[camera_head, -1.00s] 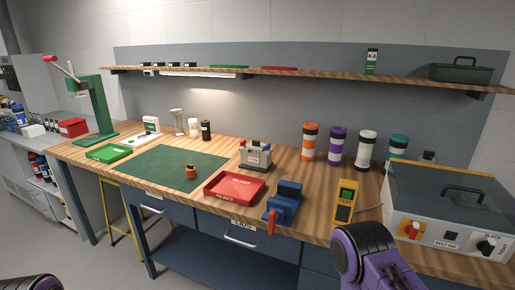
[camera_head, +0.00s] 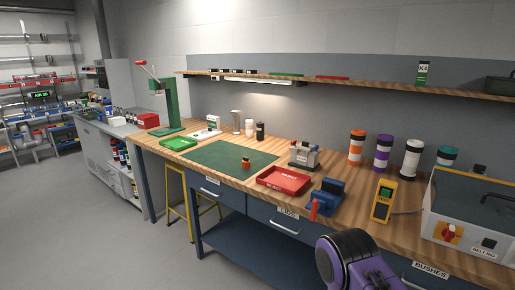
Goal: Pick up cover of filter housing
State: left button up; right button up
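I cannot tell which thing is the filter housing or its cover. A small orange part with a dark top (camera_head: 245,162) stands on the green mat (camera_head: 215,154). A grey block-like unit with a dark top (camera_head: 304,155) stands behind the red tray. A purple and black link of my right arm shows at the bottom, in front of the bench. Neither gripper is in view.
On the wooden bench are a red tray (camera_head: 284,180), a blue vise (camera_head: 327,196), a yellow meter (camera_head: 382,200), a grey machine (camera_head: 468,212), a green tray (camera_head: 178,143) and a green press (camera_head: 167,105). A yellow stool (camera_head: 190,205) stands under it. The floor at left is clear.

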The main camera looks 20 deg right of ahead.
aim_at(304, 146)
jog(key=u, duration=1.2)
jog(key=i, duration=1.35)
jog(key=z, duration=2)
